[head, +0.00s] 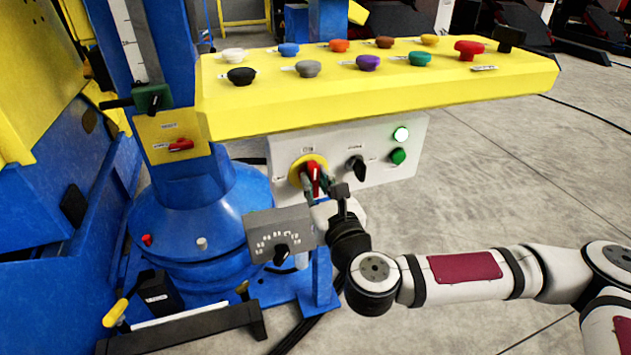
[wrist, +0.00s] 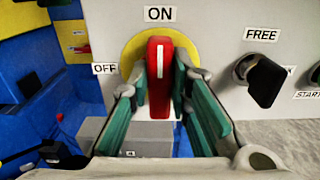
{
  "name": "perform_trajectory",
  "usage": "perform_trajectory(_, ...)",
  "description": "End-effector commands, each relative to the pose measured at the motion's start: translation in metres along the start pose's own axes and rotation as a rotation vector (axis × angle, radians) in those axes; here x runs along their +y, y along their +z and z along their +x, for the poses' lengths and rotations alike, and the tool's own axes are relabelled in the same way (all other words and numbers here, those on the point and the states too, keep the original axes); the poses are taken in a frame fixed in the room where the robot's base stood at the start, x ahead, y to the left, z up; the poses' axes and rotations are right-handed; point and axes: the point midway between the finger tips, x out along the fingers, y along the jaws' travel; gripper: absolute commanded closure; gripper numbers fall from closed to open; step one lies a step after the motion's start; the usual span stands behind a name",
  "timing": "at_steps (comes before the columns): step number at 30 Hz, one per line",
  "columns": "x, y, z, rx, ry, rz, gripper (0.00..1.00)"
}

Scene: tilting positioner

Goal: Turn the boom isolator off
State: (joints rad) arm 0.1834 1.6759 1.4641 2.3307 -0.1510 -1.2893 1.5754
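A red rotary handle (wrist: 160,85) on a yellow round plate shows in the wrist view. Its white line points up to ON; OFF is labelled at the left. In the head view the red handle (head: 314,179) is on the front of the white panel. I cannot read a label naming it as the boom isolator. My gripper (wrist: 160,92) has its green-padded fingers on both sides of the handle, apparently pressed against it. In the head view my gripper (head: 311,190) is at the panel, partly hiding the handle's lower part.
A black FREE selector (wrist: 262,80) is right of the handle. The yellow button console (head: 380,98) overhangs the panel. Another red handle (head: 181,145) is on a yellow box on the blue column. A grey dial box (head: 262,222) is below. Open floor lies right.

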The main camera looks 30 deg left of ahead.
Motion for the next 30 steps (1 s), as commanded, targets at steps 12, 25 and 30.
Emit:
perform_trajectory(12, 0.0011, 0.0011, -0.0003, 0.002, 0.001, -0.064, 1.0)
perform_trajectory(25, 0.0042, 0.0021, -0.0005, 0.002, 0.002, -0.407, 1.0)
perform_trajectory(30, 0.0055, 0.0012, -0.0006, 0.002, 0.003, -0.569, 1.0)
